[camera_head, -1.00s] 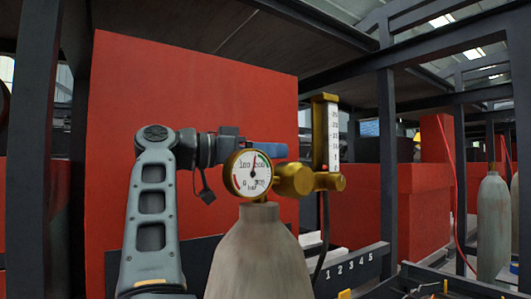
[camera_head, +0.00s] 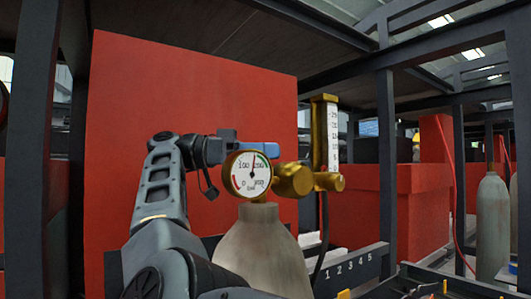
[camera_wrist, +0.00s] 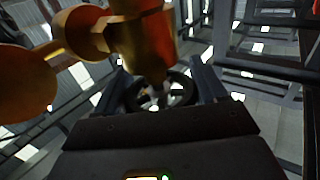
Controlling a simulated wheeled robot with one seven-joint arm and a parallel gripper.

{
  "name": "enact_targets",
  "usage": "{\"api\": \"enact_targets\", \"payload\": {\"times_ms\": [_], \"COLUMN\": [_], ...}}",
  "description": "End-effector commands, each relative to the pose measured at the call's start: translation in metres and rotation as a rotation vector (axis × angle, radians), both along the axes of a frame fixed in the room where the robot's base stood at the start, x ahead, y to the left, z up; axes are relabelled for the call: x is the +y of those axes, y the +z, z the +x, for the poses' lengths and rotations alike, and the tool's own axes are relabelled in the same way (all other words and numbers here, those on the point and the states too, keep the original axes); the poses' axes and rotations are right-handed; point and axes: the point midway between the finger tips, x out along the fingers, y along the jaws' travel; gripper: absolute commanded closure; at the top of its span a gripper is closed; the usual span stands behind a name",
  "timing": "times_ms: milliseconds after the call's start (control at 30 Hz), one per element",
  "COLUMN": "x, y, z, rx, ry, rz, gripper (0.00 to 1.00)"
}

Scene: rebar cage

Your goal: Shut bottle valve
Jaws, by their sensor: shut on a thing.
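The grey bottle (camera_head: 262,250) stands upright in front of me, topped by a brass regulator (camera_head: 293,180) with a round white gauge (camera_head: 251,173). The gauge needle points nearly straight up. My gripper (camera_head: 260,149) reaches in from the left, just behind and above the gauge; a blue finger shows there. In the wrist view my gripper (camera_wrist: 162,82) has one finger on each side of the dark round valve handwheel (camera_wrist: 184,91) and is shut on it. The brass valve body (camera_wrist: 147,42) is beyond it. The handwheel is hidden in the head view.
A brass flow tube (camera_head: 325,135) with a white scale rises right of the gauge. A dark hose hangs below it. A large red panel (camera_head: 190,90) stands behind. A numbered dark rail (camera_head: 350,267) runs at lower right. Another bottle (camera_head: 491,220) stands far right.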

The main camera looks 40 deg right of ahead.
Motion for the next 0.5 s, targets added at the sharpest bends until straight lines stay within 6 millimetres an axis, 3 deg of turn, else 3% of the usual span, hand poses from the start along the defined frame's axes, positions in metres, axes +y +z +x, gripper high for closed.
{"api": "enact_targets", "payload": {"times_ms": [233, 267, 500], "x": [0.0004, 0.0004, 0.0002], "y": [-0.0002, -0.0002, -0.0001], "z": [0.0002, 0.0002, 0.0001], "rx": [0.0, 0.0, -0.001], "ry": [0.001, 0.002, 0.001], "rz": [0.001, 0.001, 0.001], "gripper": [0.59, 0.27, 0.04]}}
